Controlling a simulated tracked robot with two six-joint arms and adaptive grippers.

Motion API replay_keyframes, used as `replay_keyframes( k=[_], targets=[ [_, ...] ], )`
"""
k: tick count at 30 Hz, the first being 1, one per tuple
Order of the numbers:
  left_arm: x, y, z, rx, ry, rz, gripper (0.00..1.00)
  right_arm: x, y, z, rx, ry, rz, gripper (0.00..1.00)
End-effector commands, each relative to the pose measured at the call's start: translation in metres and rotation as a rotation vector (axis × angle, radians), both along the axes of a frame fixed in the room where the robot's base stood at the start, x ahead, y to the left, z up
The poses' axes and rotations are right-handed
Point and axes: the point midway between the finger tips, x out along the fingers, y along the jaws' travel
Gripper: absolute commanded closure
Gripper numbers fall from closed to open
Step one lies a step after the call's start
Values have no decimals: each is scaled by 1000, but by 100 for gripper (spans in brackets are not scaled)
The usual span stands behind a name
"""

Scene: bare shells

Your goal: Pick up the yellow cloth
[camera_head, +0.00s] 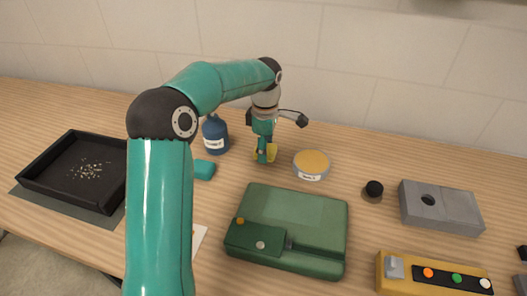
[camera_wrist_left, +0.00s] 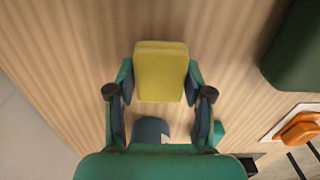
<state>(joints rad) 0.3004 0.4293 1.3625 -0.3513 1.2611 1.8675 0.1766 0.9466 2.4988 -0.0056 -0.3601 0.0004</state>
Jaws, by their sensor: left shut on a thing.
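The yellow cloth (camera_head: 272,153) is a small folded yellow pad between the fingers of my left gripper (camera_head: 265,154), near the middle of the wooden table. In the left wrist view the cloth (camera_wrist_left: 160,72) sits between the two fingertips of the left gripper (camera_wrist_left: 160,80), which is shut on its sides. I cannot tell whether the cloth still touches the table. My right gripper is not in view.
A blue bottle (camera_head: 215,135) and a teal block (camera_head: 204,169) stand left of the gripper. A round labelled tin (camera_head: 311,165) is close on its right. A green case (camera_head: 300,215) lies in front. A black tray (camera_head: 48,158) is far left.

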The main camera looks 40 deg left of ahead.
Motion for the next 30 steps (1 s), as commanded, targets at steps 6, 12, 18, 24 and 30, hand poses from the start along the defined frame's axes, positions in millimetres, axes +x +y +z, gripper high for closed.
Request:
replay_keyframes(
  k=[6, 12, 18, 24, 30],
  targets=[
    [1, 0, 43, 1, -6, 0, 78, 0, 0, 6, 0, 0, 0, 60],
    [1, 0, 103, 2, -7, 0, 78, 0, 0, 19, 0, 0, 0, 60],
    [1, 0, 154, 1, -4, 0, 78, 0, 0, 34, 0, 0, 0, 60],
    [0, 1, 178, 0, -1, 1, 78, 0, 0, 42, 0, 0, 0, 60],
    [0, 1, 185, 0, 0, 1, 78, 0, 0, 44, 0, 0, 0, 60]
  ],
)
